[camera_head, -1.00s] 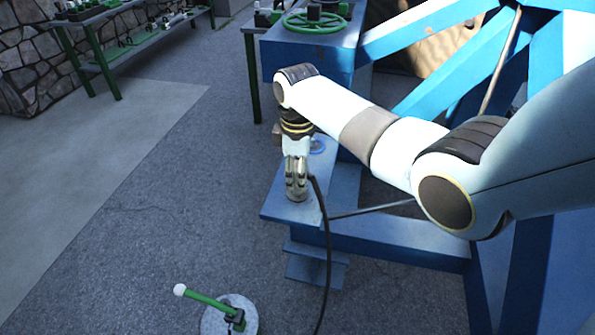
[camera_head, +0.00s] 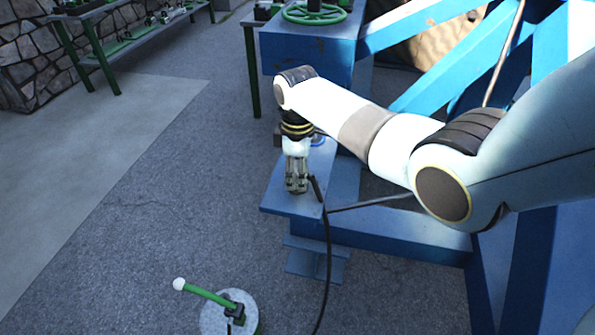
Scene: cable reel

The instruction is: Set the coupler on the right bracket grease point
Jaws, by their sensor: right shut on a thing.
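My right gripper (camera_head: 297,185) points down over the blue bracket plate (camera_head: 277,204) and is shut on the coupler, which is mostly hidden between the fingers. The dark hose end (camera_head: 316,190) shows just right of the fingers, and the black hose (camera_head: 328,260) hangs down from there past the plate's edge. The grease point under the gripper is hidden, so I cannot tell whether the coupler touches it. My left gripper is not in view.
A grease pump with a green, white-knobbed lever (camera_head: 207,294) stands on the floor at the bottom. The blue reel frame (camera_head: 400,235) fills the right. A green handwheel (camera_head: 315,13) sits on the blue block behind. Grey floor on the left is clear.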

